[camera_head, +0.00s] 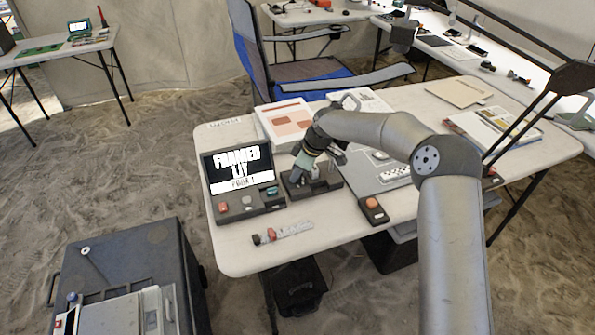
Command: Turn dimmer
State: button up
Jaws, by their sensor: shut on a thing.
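My gripper (298,174) points down at the left part of a small dark box (328,186) on the white folding table. It is shut on a dimmer knob at the box's top, which the fingers mostly hide; I cannot tell how far the knob is turned. Just left of the box stands a dark console (248,212) with a lit screen (238,168) showing large white letters. The console's base has a red button and lighter controls.
The white table (240,258) also holds a small dark device with an orange button (374,208), a marked tube (282,233), a boxed set (285,122) and a grey case (375,170). A lamp arm (520,120) rises at right. The table's front left is mostly clear.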

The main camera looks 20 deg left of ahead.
jog(key=o, duration=1)
jog(key=shift+r, duration=0.25)
notch_tip(320, 180, up, 3)
jog(key=shift+w+f+b, duration=0.1)
jog(key=shift+f+b, duration=0.1)
jog(key=shift+b, duration=0.15)
jog(key=s+d+r+b, duration=0.1)
jog(key=s+d+r, duration=0.6)
jog(key=s, duration=0.5)
notch_tip(320, 180, up, 3)
jog(key=shift+d+f+b, duration=0.1)
jog(key=shift+d+b, duration=0.05)
jog(key=shift+b, duration=0.25)
jog(key=shift+s, duration=0.1)
